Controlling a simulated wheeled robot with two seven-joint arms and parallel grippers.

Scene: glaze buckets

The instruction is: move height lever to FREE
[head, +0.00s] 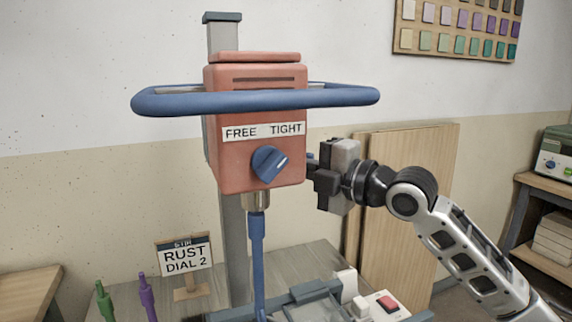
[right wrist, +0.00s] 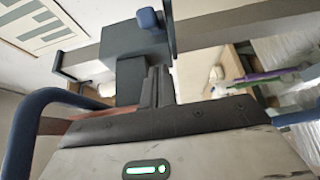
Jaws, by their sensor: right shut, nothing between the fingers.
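The salmon machine head (head: 230,165) carries a label strip (head: 263,132) with FREE on the left and TIGHT on the right. Below the strip is a blue knob-like lever (head: 268,163). In the right wrist view, the shut fingers (right wrist: 160,84) lie near a dark block and a small blue knob (right wrist: 148,18). My left gripper is out of view.
A blue ring bar (head: 250,100) surrounds the head. A grey column (head: 224,35) stands behind. Below are a blue shaft (head: 258,260), a RUST DIAL 2 sign (head: 187,257) and a red switch (head: 388,304). Wooden boards (head: 410,200) lean behind my right arm.

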